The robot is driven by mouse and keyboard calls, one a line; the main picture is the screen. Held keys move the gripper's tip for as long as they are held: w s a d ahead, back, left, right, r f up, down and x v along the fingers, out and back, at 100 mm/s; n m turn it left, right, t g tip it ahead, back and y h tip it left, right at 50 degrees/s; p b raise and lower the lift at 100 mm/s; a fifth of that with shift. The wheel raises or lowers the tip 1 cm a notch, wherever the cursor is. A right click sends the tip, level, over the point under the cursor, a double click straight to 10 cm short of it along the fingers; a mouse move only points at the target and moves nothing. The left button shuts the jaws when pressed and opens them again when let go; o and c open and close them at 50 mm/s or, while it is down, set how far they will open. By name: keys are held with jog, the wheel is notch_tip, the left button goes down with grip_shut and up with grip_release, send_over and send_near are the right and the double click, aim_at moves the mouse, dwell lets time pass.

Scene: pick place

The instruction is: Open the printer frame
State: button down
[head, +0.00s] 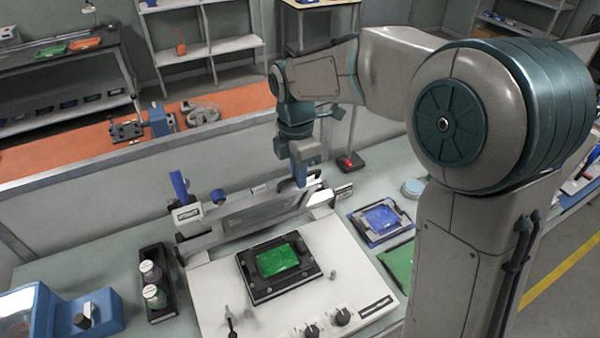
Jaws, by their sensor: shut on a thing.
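The printer (215,285) is a white machine on the bench, with knobs along its front. Its frame (240,222) is a long grey frame with a pale panel, raised at a steep tilt behind the printer bed. A green circuit board (278,259) sits in a black holder (257,291) on the bed, uncovered. My gripper (301,182) points down at the right end of the frame and is shut on it. The fingertips are small here and the exact contact is partly hidden.
A black rack with two small jars (153,290) and a blue device (85,320) stand left of the printer. A blue board in a holder (380,218) and a green sheet (401,264) lie to the right. A low partition (120,167) runs behind the bench.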

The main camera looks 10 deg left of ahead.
jog(key=c, duration=1.6)
grip_release()
jog(key=shift+f, duration=0.3)
jog(key=shift+c, duration=0.2)
jog(key=shift+o, duration=0.7)
jog(key=shift+w+a, duration=0.15)
jog(key=shift+w, duration=0.15)
jog(key=shift+s+r, duration=0.1)
jog(key=shift+s, duration=0.05)
jog(key=shift+r+p, duration=0.45)
jog(key=shift+r, duration=0.15)
notch_tip(320, 180, up, 13)
jog(key=w, duration=0.1)
jog(key=shift+a+f+p, duration=0.2)
jog(key=shift+a+p, duration=0.1)
jog(key=shift+p, duration=0.15)
jog(key=shift+w, duration=0.1)
